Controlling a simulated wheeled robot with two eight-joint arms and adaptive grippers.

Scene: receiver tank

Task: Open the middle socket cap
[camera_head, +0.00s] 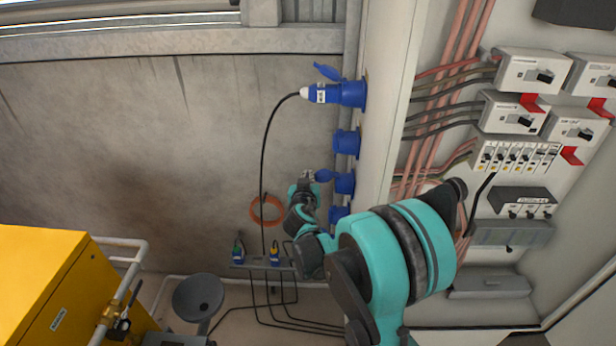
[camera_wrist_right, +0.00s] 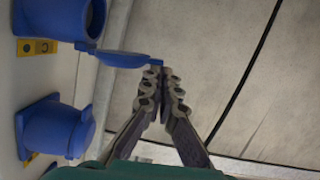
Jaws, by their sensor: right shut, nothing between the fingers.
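Blue sockets run in a column down the white post. The middle socket (camera_head: 344,183) has its cap (camera_head: 323,175) swung out to the left. In the right wrist view this socket (camera_wrist_right: 97,16) shows a dark open mouth, and its round cap (camera_wrist_right: 124,59) stands out from it. My right gripper (camera_head: 307,178) is shut and empty. In the right wrist view its fingertips (camera_wrist_right: 163,76) are at the cap's outer edge; I cannot tell whether they touch. My left gripper is not in view.
The top socket holds a blue plug (camera_head: 322,93) with a black cable. Closed sockets sit above (camera_head: 346,142) and below (camera_head: 338,214); the lower one also shows in the wrist view (camera_wrist_right: 52,128). A breaker panel (camera_head: 515,157) is right, a yellow cabinet (camera_head: 40,285) lower left.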

